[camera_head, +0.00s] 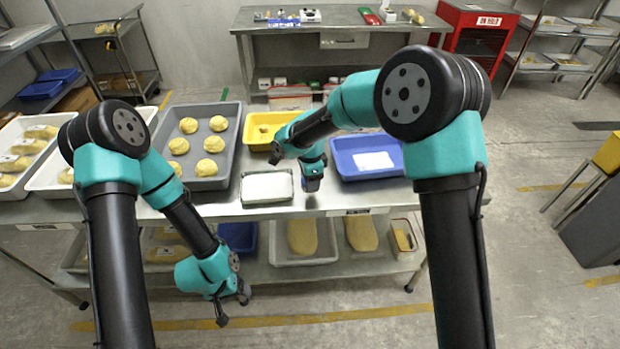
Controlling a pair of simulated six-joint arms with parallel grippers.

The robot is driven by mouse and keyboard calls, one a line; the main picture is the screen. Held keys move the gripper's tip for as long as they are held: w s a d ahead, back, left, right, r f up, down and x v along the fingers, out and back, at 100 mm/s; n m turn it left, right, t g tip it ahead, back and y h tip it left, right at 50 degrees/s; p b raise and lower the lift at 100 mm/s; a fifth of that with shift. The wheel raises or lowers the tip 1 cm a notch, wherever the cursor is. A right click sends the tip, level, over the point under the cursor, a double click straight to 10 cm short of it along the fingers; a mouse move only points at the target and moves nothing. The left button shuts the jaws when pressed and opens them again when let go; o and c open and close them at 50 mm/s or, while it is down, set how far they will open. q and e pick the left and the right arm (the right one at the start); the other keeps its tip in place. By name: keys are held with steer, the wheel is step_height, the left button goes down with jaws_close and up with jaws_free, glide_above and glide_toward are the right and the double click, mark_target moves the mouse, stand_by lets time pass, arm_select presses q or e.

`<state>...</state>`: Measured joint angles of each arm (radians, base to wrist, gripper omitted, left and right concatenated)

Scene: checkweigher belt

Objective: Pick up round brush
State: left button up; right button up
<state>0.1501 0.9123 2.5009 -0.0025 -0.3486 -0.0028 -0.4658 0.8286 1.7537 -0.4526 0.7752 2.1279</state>
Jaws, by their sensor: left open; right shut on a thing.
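My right gripper (311,187) is over the metal table's front part, between a white-filled tray and a blue tray. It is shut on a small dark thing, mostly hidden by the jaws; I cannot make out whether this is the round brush. I cannot pick out a round brush anywhere else in view. My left gripper (233,303) hangs low in front of the table, below the tabletop's level. Its fingers are apart and empty.
The table (340,200) carries a grey tray (208,112) of dough balls, a yellow tray (262,118), a white-filled metal tray (266,187) and a blue tray (346,144) with a white sheet. The lower shelf (335,278) holds bins. Floor in front is clear.

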steer(key=s+r, duration=0.1)
steer(key=s, duration=1.3)
steer(key=shift+s+r, duration=0.15)
steer(key=o, duration=0.4)
steer(key=c, duration=0.3)
